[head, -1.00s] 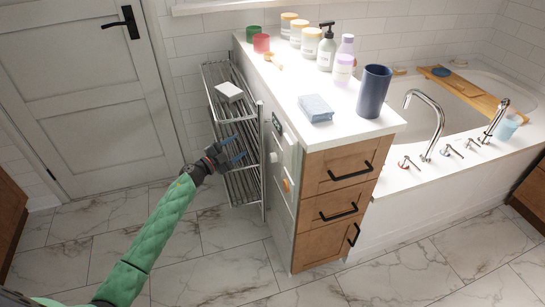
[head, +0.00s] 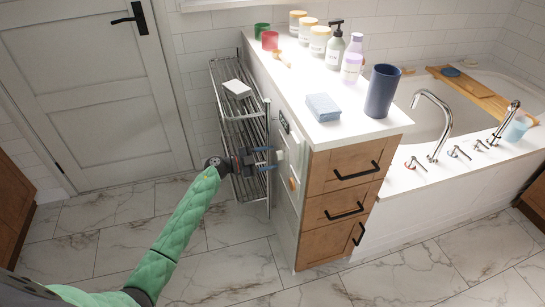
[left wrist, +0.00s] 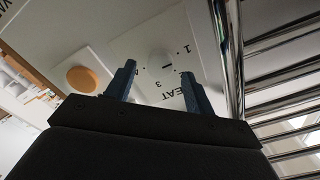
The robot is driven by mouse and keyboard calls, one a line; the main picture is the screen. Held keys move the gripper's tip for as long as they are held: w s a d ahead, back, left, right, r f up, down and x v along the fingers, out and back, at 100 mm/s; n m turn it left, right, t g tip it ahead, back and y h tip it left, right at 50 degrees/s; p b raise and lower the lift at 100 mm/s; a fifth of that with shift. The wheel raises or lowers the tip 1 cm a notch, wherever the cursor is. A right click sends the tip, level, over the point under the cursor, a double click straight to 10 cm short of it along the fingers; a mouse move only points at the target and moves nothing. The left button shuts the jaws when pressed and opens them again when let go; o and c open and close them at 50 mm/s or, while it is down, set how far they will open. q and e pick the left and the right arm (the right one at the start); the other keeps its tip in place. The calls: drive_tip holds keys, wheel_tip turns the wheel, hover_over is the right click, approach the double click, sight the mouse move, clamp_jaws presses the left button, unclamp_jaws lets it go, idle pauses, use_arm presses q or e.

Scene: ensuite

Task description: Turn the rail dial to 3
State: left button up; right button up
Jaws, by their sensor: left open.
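The rail dial is a white round knob (head: 281,155) on the side panel of the white-topped cabinet, beside the towel rail (head: 236,120). The left wrist view shows the dial (left wrist: 158,60) with a short dark mark, printed figures including 1 and 3, and "HEAT" lettering. I cannot tell its exact setting. My left gripper (head: 272,159) is open, just in front of the dial. In the left wrist view its fingers (left wrist: 158,84) point toward the dial, one on each side; contact cannot be told. My right gripper is out of view.
An orange knob (head: 293,184) sits below the dial, left of it in the wrist view (left wrist: 82,79). The chrome rail bars (left wrist: 232,55) run close to the right finger. A small dark display (head: 284,121) is above the dial. Marble floor is clear in front.

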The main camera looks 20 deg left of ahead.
use_arm(q)
drive_tip(key=shift+x, duration=0.85)
drive_tip(key=shift+c, duration=0.2)
drive_tip(key=c, duration=0.9)
drive_tip(key=shift+c, duration=0.2)
